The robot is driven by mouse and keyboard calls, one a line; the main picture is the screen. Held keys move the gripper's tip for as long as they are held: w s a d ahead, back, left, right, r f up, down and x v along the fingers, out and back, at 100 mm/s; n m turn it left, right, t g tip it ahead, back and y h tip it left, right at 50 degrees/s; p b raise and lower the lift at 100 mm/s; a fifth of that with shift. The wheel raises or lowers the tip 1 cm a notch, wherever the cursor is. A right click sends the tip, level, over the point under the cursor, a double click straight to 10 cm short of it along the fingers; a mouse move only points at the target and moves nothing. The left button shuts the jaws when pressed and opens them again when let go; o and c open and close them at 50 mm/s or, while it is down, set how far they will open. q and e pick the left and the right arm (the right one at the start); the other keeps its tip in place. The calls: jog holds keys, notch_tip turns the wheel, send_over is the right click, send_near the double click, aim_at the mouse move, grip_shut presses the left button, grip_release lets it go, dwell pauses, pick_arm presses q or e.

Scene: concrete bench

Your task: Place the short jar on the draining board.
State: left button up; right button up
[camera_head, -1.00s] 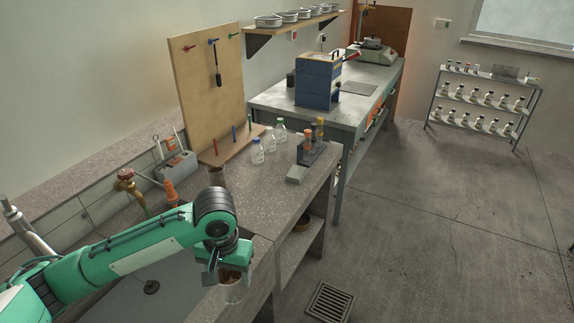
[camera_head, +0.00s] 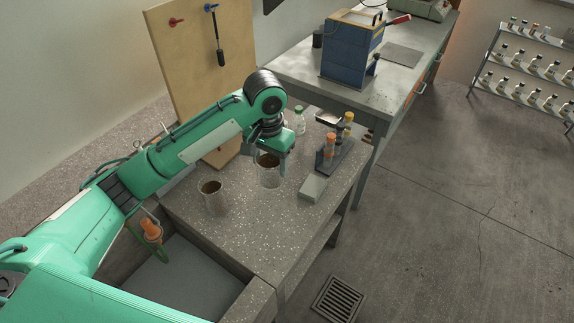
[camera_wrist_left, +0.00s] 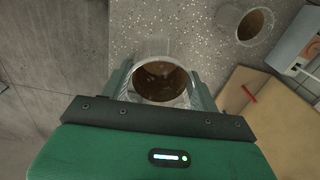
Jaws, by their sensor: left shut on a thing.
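My left gripper (camera_head: 271,158) is shut on a clear jar (camera_head: 269,178) with brown contents, which I take to be the short jar. The jar is upright over the speckled stone draining board (camera_head: 245,238), right of the sink. I cannot tell whether its base touches the board. In the left wrist view the jar's round mouth (camera_wrist_left: 160,82) sits between the two fingers. A second similar jar (camera_head: 214,202) stands on the board to the left; it also shows at upper right in the wrist view (camera_wrist_left: 254,26). My right gripper is not in view.
A grey rack (camera_head: 333,163) with orange- and yellow-capped items and a grey block (camera_head: 313,189) stand right of the held jar. A green-capped bottle (camera_head: 300,122) is behind. The sink basin (camera_head: 180,280) lies front left. The board's front part is clear.

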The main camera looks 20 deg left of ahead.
pick_arm(q)
jog(key=shift+w+d+r+m+p, duration=0.2)
jog(key=shift+w+d+r, duration=0.1)
jog(key=shift+r, duration=0.25)
jog(key=shift+w+d+r+m+p, duration=0.2)
jog(key=shift+w+d+r, duration=0.1)
jog(key=shift+r, duration=0.2)
notch_tip(320, 180, down, 3)
jog(key=shift+s+f, duration=0.1)
notch_tip(320, 180, down, 17)
jog(key=p, duration=0.3)
jog(key=shift+r, duration=0.2)
pick_arm(e)
jog(key=s+r, duration=0.1)
jog(key=d+r, duration=0.1)
jog(key=r, duration=0.1)
jog(key=s+r, duration=0.1)
jog(key=shift+s+d+r, duration=0.3)
jog(key=shift+s+d, duration=0.05)
jog(key=shift+d, duration=0.05)
